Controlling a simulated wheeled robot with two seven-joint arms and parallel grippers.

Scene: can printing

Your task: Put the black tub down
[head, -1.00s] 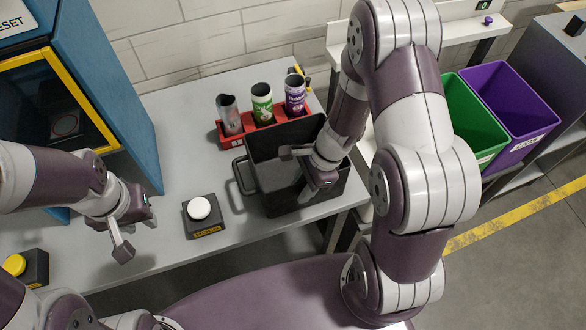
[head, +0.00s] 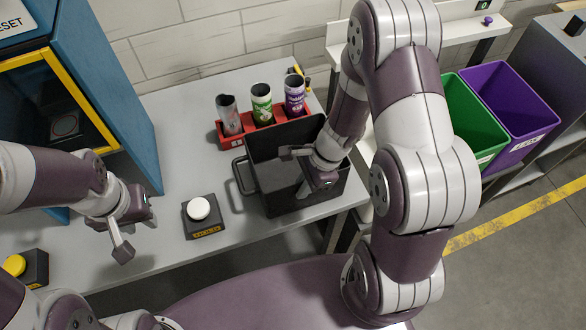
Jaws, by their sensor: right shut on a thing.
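The black tub (head: 275,140) sits on the right part of the grey table, upright, with a loop handle (head: 241,177) on its left side. My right gripper (head: 296,172) reaches over the tub's right side and is shut on it; the exact grip on the wall is partly hidden by the gripper and arm. The tub's base appears to rest on the table near the front right edge. My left gripper (head: 128,235) hangs over the table at the left, apart from everything; its finger gap is not clear.
A red rack (head: 232,141) with three cans stands behind the tub. A white button on a dark box (head: 204,228) is left of the tub. A blue machine (head: 110,75) stands left. Green (head: 468,110) and purple (head: 520,100) bins are at right. A yellow button (head: 14,265) is at lower left.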

